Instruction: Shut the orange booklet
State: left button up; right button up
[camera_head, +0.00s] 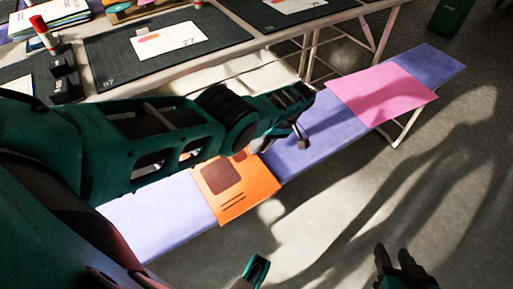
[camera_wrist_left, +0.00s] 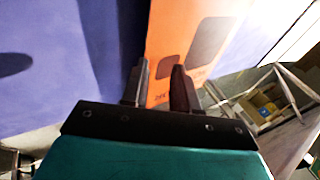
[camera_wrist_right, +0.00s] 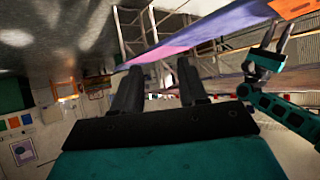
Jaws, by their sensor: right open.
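The orange booklet (camera_head: 240,196) lies on the purple bench top, with a dark brown square and short dark lines on its upward face. My left forearm hides its upper part in the head view, and I cannot tell how far it is open. It also shows in the left wrist view (camera_wrist_left: 215,20), behind and between the fingers. My left gripper (camera_head: 286,143) is over the bench by the booklet's upper right side, fingers apart, with nothing seen held. My right gripper (camera_head: 393,262) is open and empty, low over the floor to the right; its fingers show in the right wrist view (camera_wrist_right: 160,85).
The narrow purple bench (camera_head: 318,135) carries a pink sheet (camera_head: 382,95) at its far end. Behind it, a table holds dark cutting mats (camera_head: 110,62), papers and a red-capped glue stick (camera_head: 43,32). A green bin (camera_head: 452,17) stands at the back right. The front floor is clear.

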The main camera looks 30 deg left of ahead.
pick_arm(q)
jog(key=v, duration=1)
jog(key=shift+d+p, duration=0.15)
jog(key=shift+p, duration=0.2)
pick_arm(e)
jog(key=shift+s+d, duration=0.15)
jog(key=shift+d, duration=0.15)
jog(key=shift+r, duration=0.1)
